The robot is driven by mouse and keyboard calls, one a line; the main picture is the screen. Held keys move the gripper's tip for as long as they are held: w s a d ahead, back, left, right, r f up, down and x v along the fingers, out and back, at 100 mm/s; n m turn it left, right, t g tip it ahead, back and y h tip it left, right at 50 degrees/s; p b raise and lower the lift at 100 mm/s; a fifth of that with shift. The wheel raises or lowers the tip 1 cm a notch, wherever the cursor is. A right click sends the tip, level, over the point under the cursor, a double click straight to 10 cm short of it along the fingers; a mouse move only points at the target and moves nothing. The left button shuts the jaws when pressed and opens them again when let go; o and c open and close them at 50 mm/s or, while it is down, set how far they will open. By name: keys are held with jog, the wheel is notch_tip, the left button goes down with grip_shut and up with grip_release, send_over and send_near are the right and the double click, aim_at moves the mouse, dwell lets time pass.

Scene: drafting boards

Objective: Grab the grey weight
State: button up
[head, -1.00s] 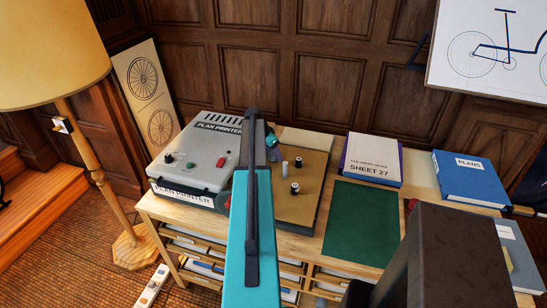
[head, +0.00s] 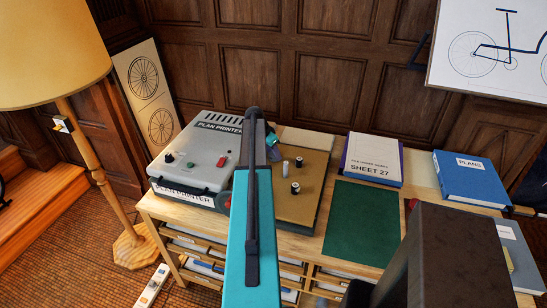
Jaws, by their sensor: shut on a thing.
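The grey weight (head: 285,166) is a small light grey cylinder above the brown board (head: 311,187), beside two black pieces with pale tops (head: 295,188). My gripper (head: 278,158) is at the grey weight, just to its upper left, and is shut on it. My teal arm hides much of the gripper, so the fingertips show poorly. I cannot tell whether the weight still touches the board.
A grey plan printer (head: 198,158) stands left of the arm. Right of the board are a green mat (head: 361,225), the Sheet 27 book (head: 373,160) and a blue Plans book (head: 468,178). A lamp (head: 50,55) stands at the left. The panelled wall is behind.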

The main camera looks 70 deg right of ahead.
jog(key=shift+r, duration=0.2)
notch_tip(320, 180, up, 10)
jog(key=b, duration=0.3)
jog(key=shift+f, duration=0.15)
dwell(0.3)
